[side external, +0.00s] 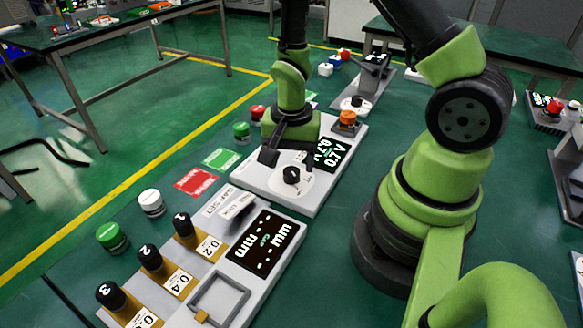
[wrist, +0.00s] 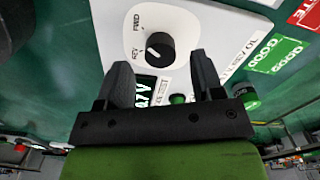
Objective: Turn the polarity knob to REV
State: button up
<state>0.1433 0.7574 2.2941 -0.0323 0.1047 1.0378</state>
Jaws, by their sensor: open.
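The polarity knob (side external: 292,174) is a black round knob on a white dial plate, on the white generator box (side external: 257,183). In the wrist view the knob (wrist: 159,50) shows between the printed words FWD and REV. A short white mark lies on its left part, nearer REV than FWD in the picture. My gripper (side external: 284,157) is just above and behind the knob in the side view. In the wrist view my gripper (wrist: 163,77) has its two black fingers wide apart, with nothing between them. The knob appears beyond the fingertips, apart from them.
A lit display (side external: 328,153) and an orange button (side external: 347,118) are on the same box. A gauge box with a display (side external: 265,241) stands in front. Red (side external: 195,181) and green (side external: 221,159) cards lie to the left. Black-topped plugs (side external: 150,257) stand front left.

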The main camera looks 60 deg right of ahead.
aim_at(292, 175)
jog(key=shift+f, duration=1.4)
jog(key=c, duration=0.9)
jog(key=shift+n, duration=0.4)
jog(key=n, duration=1.3)
jog(key=shift+s, duration=0.1)
